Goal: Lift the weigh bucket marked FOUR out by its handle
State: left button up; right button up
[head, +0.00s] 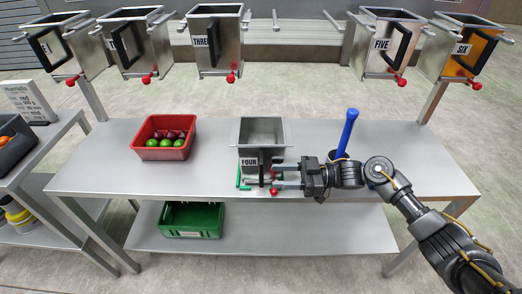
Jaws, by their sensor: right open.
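My right gripper (250,178) reaches in from the right at the bucket's front. The fingers hide part of the lower front. My left gripper is not in view.
Buckets THREE (218,45) and FIVE (388,45) hang behind, with an empty gap between them. A red crate (165,152) of fruit stands left on the table (95,170). A blue upright rod (347,130) stands behind my right wrist. A green crate (190,232) is below.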

aim_at(267, 176)
jog(key=a+p, duration=0.1)
jog(key=a, duration=0.3)
jog(key=shift+a+r, duration=0.1)
jog(key=shift+a, duration=0.1)
jog(key=shift+c, duration=0.3)
grip_shut()
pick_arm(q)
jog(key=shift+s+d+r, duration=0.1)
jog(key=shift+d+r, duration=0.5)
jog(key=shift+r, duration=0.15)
